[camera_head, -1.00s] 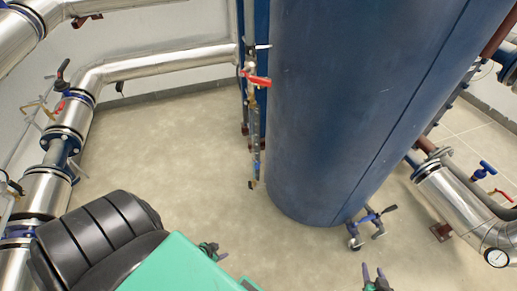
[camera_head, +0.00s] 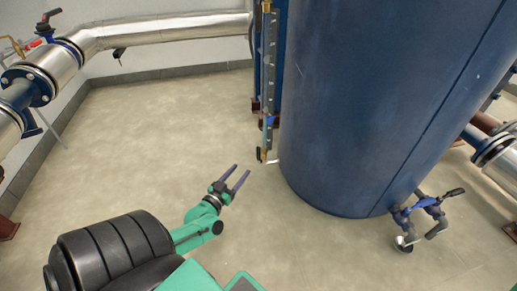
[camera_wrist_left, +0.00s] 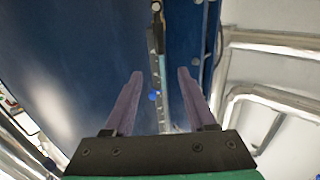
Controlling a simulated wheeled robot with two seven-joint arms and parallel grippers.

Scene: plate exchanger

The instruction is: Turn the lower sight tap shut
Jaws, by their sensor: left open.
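The sight gauge is a thin upright tube (camera_head: 269,75) on the left side of the big blue tank. A small blue part (camera_head: 269,120) sits low on it, and a small fitting with a pale lever (camera_head: 264,157) is at its bottom end. I cannot tell for sure which part is the lower tap's handle. My left gripper (camera_head: 241,170) is open and empty, below and left of the bottom end, apart from it. In the left wrist view the tube (camera_wrist_left: 161,85) shows between the open fingers (camera_wrist_left: 160,72), beyond them. My right gripper is out of view.
The blue tank (camera_head: 370,100) fills the right of the gauge. Blue-handled valve pipework (camera_head: 425,205) stands at its foot. Silver pipes (camera_head: 160,35) run along the left and back walls. The floor (camera_head: 160,130) left of the gauge is clear.

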